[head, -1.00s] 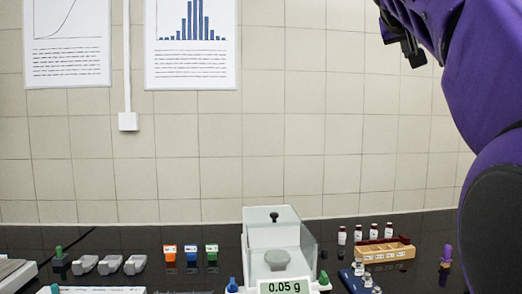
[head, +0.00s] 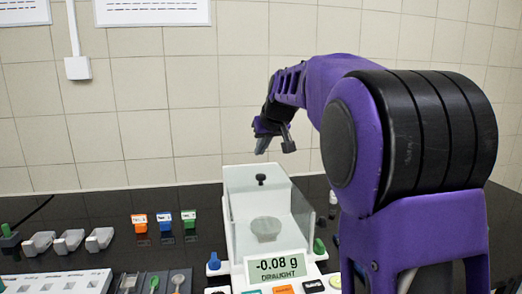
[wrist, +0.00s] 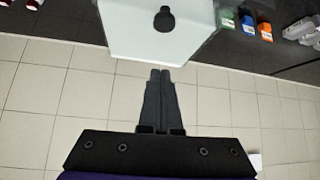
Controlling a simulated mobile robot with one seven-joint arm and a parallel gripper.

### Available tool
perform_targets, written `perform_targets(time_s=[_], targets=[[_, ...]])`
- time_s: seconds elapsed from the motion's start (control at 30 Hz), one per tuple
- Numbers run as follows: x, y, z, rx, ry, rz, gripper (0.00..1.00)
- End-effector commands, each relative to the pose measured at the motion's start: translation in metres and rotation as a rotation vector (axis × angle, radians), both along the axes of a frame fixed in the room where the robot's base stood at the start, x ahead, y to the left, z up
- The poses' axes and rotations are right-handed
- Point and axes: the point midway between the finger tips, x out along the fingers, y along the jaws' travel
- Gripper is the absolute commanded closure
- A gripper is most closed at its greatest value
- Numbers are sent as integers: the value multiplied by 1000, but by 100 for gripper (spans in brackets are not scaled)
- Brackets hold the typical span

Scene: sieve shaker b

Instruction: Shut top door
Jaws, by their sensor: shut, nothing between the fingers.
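The balance (head: 265,235) has a clear-sided chamber with a pale weighing pan (head: 266,228) inside. Its display reads -0.08 g with the word DRAUGHT. The white top door (head: 240,178) carries a black knob (head: 261,179). How far the door is slid open is hard to tell. The knob also shows at the upper middle of the wrist view (wrist: 164,20), on the white top. My gripper (head: 274,148) is above and behind the top, apart from the knob. In the wrist view its fingers (wrist: 160,75) are together and empty, with tips close to the white panel's edge.
Orange, blue and green blocks (head: 164,222) stand left of the balance, with grey weights (head: 70,241) further left. A white rack (head: 60,285) lies in front. Small vials (head: 332,200) are at the right, partly hidden by my arm. The tiled wall stands behind.

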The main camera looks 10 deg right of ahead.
Motion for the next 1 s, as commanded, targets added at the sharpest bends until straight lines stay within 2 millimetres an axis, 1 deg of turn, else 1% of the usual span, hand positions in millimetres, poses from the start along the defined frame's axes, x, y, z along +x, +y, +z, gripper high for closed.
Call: perform_targets(time_s=[0.03,0.1,0.37,0.4,0.5,0.7,0.8,1.0], targets=[[7,2,-10,0,5,1,100],[17,3,-21,0,3,1,100],[50,7,-57,-1,3,-1,100],[48,7,-58,-1,-1,-2,100],[33,5,-58,0,-2,-3,100],[15,2,-61,-1,-1,-2,100],[12,1,-61,-1,-1,-2,100],[11,1,-62,-1,0,-1,100]])
